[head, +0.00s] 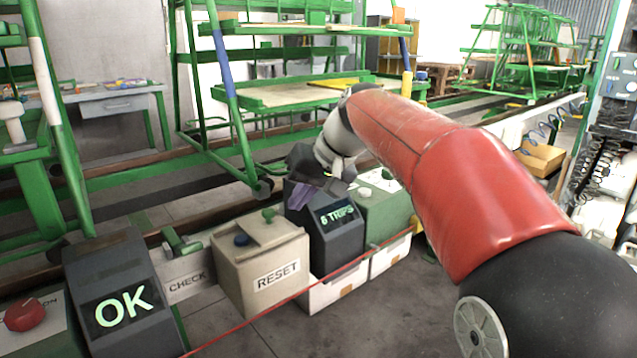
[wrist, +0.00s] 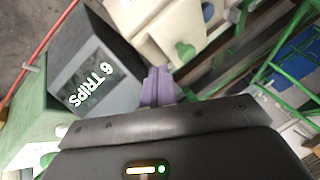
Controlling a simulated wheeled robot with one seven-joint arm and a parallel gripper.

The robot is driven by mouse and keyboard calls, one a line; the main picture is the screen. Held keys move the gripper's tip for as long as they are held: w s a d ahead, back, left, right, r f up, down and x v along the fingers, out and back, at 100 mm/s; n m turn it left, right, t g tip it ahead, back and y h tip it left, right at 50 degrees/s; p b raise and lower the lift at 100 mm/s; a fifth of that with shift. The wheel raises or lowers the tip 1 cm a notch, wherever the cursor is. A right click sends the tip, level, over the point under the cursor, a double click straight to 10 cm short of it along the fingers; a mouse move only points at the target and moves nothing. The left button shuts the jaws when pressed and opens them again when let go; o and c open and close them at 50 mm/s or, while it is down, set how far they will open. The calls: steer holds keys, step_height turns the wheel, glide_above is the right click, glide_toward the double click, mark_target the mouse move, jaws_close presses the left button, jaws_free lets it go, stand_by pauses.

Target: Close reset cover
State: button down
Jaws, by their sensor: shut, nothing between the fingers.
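The beige reset box (head: 262,277) stands on the floor left of centre, its RESET label facing me. A blue button (head: 241,240) shows uncovered on its top. A beige cover plate (head: 275,232) with a green knob (head: 268,215) lies on the top, beside the button rather than over it. The wrist view shows the box (wrist: 150,25) and the green knob (wrist: 185,51) near the fingers. My gripper (head: 301,199) has purple fingers, also seen in the wrist view (wrist: 158,88). They are shut and empty, right of the reset box, apart from the knob.
A dark display box (head: 335,235) reading "6 TRIPS" stands close by my gripper, right of the reset box. A green box (head: 380,208) is further right. An OK display (head: 122,303) and a red button (head: 25,315) are at left. A red cord (head: 255,318) runs in front.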

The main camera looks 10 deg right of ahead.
mark_target(248, 230)
steer(key=shift+s+a+f, duration=0.1)
steer(key=shift+a, duration=0.5)
steer(key=shift+s+a+f, duration=0.1)
steer(key=shift+a, duration=0.45)
steer(key=s+a, duration=0.2)
steer(key=a, duration=0.1)
steer(key=s+a, duration=0.1)
steer(key=shift+s+a, duration=0.1)
steer(key=shift+a, duration=0.3)
